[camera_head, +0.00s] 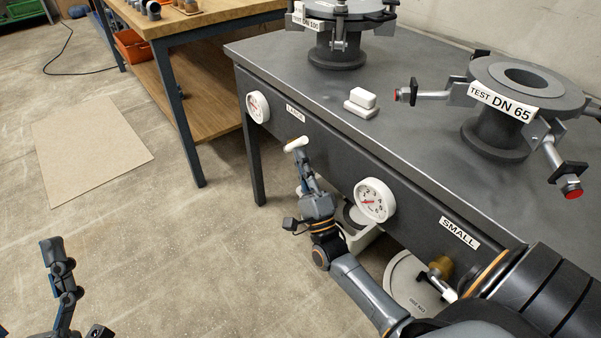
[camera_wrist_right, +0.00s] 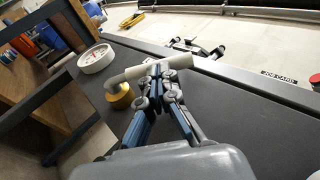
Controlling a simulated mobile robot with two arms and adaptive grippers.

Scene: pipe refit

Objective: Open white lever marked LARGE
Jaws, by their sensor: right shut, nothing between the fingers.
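The white lever (camera_head: 296,144) shows only as a short end below the LARGE label (camera_head: 295,114) on the bench's front. In the right wrist view, the white lever (camera_wrist_right: 178,62) is a long bar running from a brass valve (camera_wrist_right: 119,96) across behind my fingertips. My right gripper (camera_head: 299,158) is shut and empty, its tips at the lever. In the right wrist view, the shut tips (camera_wrist_right: 157,72) overlap the bar; whether they touch it I cannot tell. My left gripper (camera_head: 57,262) is at the lower left, far from the lever; its jaw state is unclear.
A gauge (camera_head: 257,107) sits left of the LARGE label and another gauge (camera_head: 374,200) right of my gripper. A SMALL label (camera_head: 459,233) and brass valve (camera_head: 441,266) are further right. A wooden workbench (camera_head: 215,17) stands behind. The floor left is open.

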